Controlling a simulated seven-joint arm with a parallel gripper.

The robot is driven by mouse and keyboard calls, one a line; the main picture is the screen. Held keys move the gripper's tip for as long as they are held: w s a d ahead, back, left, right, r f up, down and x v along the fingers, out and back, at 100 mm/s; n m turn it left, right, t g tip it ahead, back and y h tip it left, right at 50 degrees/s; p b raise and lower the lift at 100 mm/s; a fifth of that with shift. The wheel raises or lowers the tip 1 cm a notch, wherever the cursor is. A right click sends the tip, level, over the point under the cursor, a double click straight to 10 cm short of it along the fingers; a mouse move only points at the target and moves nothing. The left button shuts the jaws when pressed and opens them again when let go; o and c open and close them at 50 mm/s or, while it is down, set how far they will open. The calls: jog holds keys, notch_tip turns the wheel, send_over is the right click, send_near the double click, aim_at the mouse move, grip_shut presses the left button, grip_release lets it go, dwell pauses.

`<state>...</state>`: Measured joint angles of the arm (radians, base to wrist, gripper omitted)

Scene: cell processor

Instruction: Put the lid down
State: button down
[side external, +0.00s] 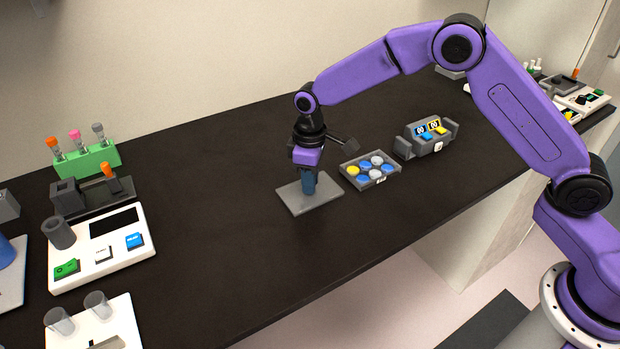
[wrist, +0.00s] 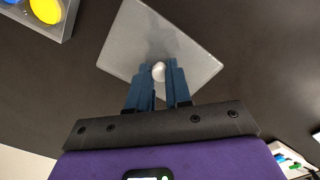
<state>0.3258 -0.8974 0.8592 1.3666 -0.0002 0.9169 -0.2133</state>
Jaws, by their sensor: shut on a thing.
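The lid (side external: 321,198) is a flat grey square plate above or on the dark counter; I cannot tell whether it touches the surface. In the wrist view the lid (wrist: 193,48) shows as a light grey, partly see-through square with a round pale knob (wrist: 158,71) at its middle. My gripper (side external: 309,190) points down over the lid, its blue fingers shut on the knob. The fingertips (wrist: 159,75) also show on either side of the knob in the wrist view.
A grey tray (side external: 371,183) of blue, yellow and pale round pieces stands just right of the lid. A grey device (side external: 426,138) with blue and yellow buttons is farther right. A green rack (side external: 87,161) with tubes and a white button panel (side external: 119,265) stand at left. The counter between is clear.

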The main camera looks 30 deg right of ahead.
jog(key=shift+f, duration=0.15)
jog(key=c, duration=1.1)
grip_release()
jog(key=shift+o, duration=0.2)
notch_tip(320, 180, up, 12)
jog(key=shift+r, duration=0.2)
